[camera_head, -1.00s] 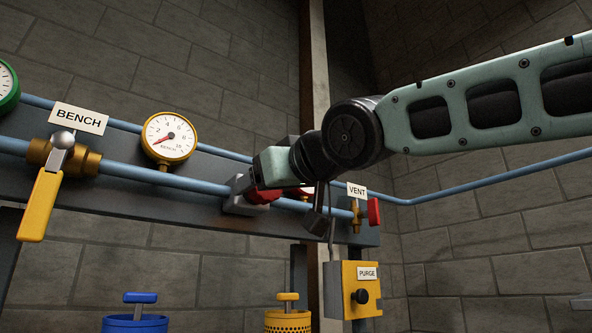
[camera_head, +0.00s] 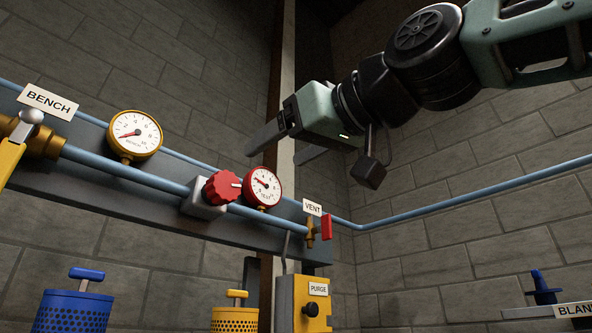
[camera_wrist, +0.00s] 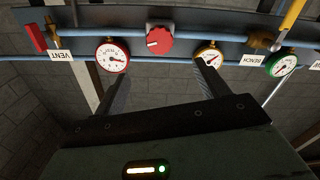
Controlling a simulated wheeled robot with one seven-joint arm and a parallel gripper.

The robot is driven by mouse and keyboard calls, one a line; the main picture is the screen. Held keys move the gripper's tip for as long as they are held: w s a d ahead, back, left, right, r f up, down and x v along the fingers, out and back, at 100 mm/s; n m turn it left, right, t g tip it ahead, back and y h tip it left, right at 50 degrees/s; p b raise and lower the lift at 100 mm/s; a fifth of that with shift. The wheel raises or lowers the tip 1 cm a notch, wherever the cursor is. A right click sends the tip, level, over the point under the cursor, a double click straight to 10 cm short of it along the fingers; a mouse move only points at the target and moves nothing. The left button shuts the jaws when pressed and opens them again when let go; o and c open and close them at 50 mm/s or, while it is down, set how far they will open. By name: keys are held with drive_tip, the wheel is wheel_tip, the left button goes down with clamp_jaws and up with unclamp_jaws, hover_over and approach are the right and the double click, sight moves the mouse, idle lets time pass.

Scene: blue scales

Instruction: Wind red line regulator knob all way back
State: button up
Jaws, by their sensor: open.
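The red regulator knob (camera_head: 221,187) sits on a grey block on the blue pipe, with a white mark on its face. The red-rimmed gauge (camera_head: 262,187) is just right of it, its needle pointing up and left. My gripper (camera_head: 268,150) is open and empty, above and to the right of the knob, apart from it. In the wrist view the knob (camera_wrist: 159,40) lies beyond and between my open fingers (camera_wrist: 163,85), upside down, with its white mark pointing left.
A yellow-rimmed gauge (camera_head: 134,135) and a BENCH valve with yellow lever (camera_head: 10,158) are to the left. The VENT valve's red handle (camera_head: 326,227) and a yellow PURGE box (camera_head: 305,303) are to the right and below. Blue (camera_head: 75,310) and yellow (camera_head: 234,319) canisters stand below.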

sight(229, 183)
drive_tip(key=shift+v, duration=0.9)
wheel_tip(229, 183, up, 6)
drive_tip(key=w+m+g+h+p, duration=0.2)
drive_tip(key=w+m+g+p, duration=0.3)
drive_tip(key=p, duration=0.6)
drive_tip(key=shift+m+t, duration=0.4)
drive_tip(key=shift+m, duration=0.1)
drive_tip(key=p+x, duration=0.2)
drive_tip(key=x, duration=0.3)
drive_tip(key=s+p+x, duration=0.1)
drive_tip(key=p+x, duration=0.2)
drive_tip(key=x, duration=0.2)
drive_tip(key=p+x, duration=0.2)
drive_tip(key=x, duration=0.3)
drive_tip(key=shift+s+a+f+p, duration=0.15)
drive_tip(key=shift+a+f+p, duration=0.15)
drive_tip(key=shift+a, duration=0.25)
drive_tip(key=shift+a+f, duration=0.3)
drive_tip(key=shift+a, duration=0.05)
drive_tip(key=c, duration=1)
